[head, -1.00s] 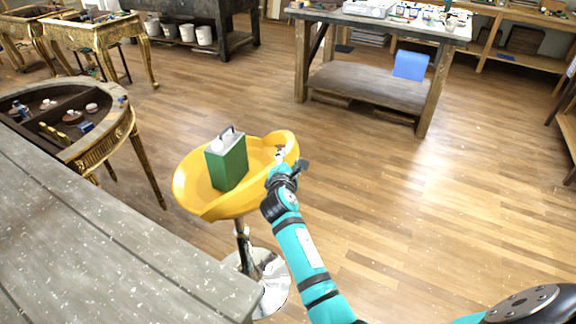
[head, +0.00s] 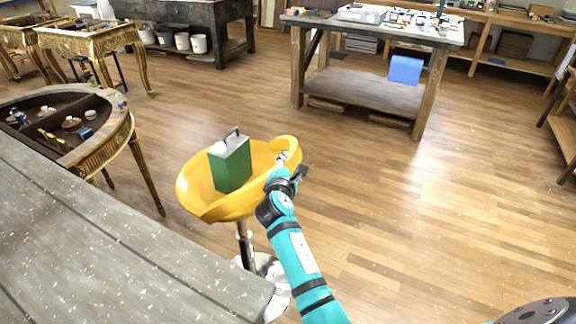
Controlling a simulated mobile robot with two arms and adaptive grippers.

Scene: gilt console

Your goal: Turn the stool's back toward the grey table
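The yellow bucket-seat stool (head: 215,200) stands beside the grey table on a chrome column and round base. Its raised back rim is on the right side of the seat, facing away from the grey table (head: 110,245), which fills the lower left. A green can (head: 231,165) with a dark handle stands on the seat. My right gripper (head: 290,165) is at the right part of the raised rim, one finger over the seat side and the other outside. Whether the fingers are closed on the rim cannot be made out. My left gripper is not in view.
A half-round gilt console (head: 100,150) with small items stands left, beyond the grey table. A wooden workbench (head: 370,93) with a blue box (head: 405,70) on its lower shelf stands at the back. The floor on the right is open.

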